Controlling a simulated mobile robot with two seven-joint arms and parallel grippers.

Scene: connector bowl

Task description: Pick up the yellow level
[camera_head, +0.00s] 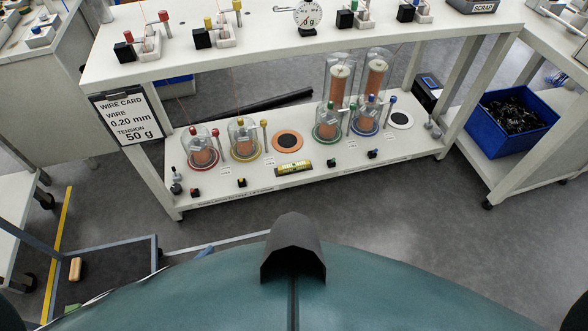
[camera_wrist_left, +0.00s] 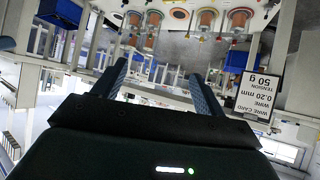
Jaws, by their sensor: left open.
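The yellow level (camera_head: 294,168) is a small bar with dark markings. It lies on the front part of the white lower shelf (camera_head: 270,190), just in front of an orange disc with a dark centre (camera_head: 287,141). Nothing covers it in the head view. My left gripper (camera_wrist_left: 160,82) shows only in the left wrist view, its two blue fingers apart with nothing between them. That view is upside down, with the shelf far beyond the fingers; I cannot pick out the level there. My right gripper is in neither view.
Wire spools under clear domes (camera_head: 201,147) stand on the shelf, with small coloured blocks (camera_head: 242,183) along its front. The upper worktop (camera_head: 270,50) overhangs behind. A wire card (camera_head: 127,117) hangs at the left end. A blue bin (camera_head: 508,120) stands right.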

